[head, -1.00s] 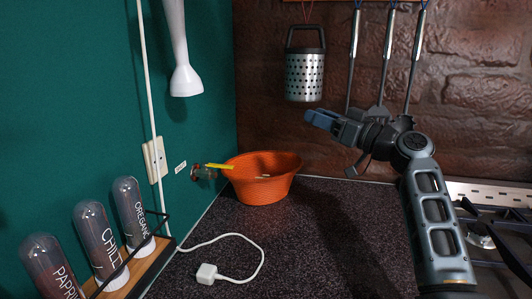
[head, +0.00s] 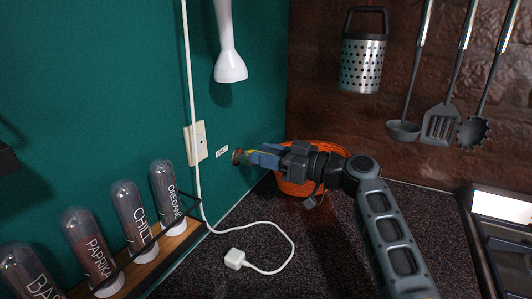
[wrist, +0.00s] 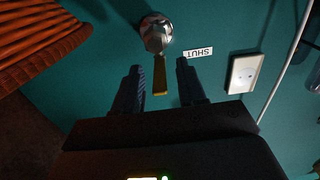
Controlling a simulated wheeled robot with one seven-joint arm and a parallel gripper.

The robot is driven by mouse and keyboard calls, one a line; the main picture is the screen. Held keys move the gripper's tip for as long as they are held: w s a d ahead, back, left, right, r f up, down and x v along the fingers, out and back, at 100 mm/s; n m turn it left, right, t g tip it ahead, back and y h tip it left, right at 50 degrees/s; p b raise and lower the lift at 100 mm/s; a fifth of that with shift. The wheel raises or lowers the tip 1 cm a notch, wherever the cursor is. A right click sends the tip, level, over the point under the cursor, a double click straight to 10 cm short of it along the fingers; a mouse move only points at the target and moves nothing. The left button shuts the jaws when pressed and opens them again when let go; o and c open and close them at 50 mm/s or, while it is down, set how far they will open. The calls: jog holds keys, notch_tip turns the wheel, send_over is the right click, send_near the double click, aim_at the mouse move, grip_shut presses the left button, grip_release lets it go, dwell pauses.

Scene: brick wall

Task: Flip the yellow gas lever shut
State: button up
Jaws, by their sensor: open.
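The yellow gas lever (wrist: 159,76) sticks out from a metal valve (wrist: 156,32) on the teal wall. In the wrist view it lies between the two fingers of my open gripper (wrist: 159,68), with a visible gap on each side. In the head view my gripper (head: 264,157) is at the valve (head: 238,156) and hides most of the lever; only a bit of yellow shows. A white "SHUT" label (wrist: 198,52) is on the wall beside the valve, upside down in the wrist view.
An orange basket (head: 298,187) stands in the corner behind my gripper. A wall socket (head: 199,142) with a white cable is left of the valve. Spice tubes (head: 133,213) stand on a rack at the left. Utensils hang on the brick wall. The dark counter between is mostly clear.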

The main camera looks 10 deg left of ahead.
jog(key=shift+w+a, duration=0.1)
jog(key=shift+a, duration=0.15)
grip_shut()
dwell(0.6)
